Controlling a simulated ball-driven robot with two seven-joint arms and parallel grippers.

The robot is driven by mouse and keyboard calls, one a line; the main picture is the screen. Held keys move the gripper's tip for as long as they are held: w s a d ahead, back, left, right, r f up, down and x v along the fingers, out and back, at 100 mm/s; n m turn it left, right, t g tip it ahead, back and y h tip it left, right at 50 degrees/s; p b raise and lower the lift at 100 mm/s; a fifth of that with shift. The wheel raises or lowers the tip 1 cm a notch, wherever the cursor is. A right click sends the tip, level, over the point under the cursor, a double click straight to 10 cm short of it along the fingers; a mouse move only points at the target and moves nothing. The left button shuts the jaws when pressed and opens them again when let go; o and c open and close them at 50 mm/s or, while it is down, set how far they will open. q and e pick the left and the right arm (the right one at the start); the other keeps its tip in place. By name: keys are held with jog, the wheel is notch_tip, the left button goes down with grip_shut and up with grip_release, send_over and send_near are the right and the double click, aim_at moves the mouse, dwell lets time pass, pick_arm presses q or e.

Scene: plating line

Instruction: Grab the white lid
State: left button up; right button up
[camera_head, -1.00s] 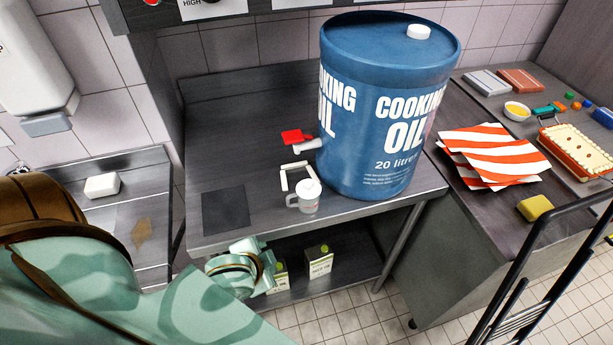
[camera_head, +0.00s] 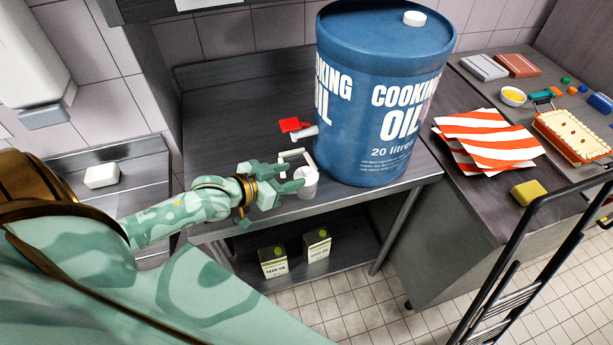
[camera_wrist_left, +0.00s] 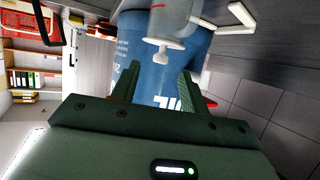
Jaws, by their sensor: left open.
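My left gripper (camera_head: 291,178) is open at the left side of the mug. In the left wrist view the two fingers (camera_wrist_left: 158,80) are apart with nothing between them, and the lid lies just beyond their tips. The fingers partly hide the mug and lid in the head view. My right gripper does not show.
The blue cooking oil drum (camera_head: 375,110) stands close right of the mug, with a white cap (camera_head: 414,18) on top. Two cartons (camera_head: 273,262) stand on the lower shelf. The table's left part is clear.

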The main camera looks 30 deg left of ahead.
aim_at(303, 171)
pick_arm(q)
jog(key=b+x, duration=0.1)
jog(key=x, duration=0.7)
jog(key=shift+w, duration=0.1)
grip_shut()
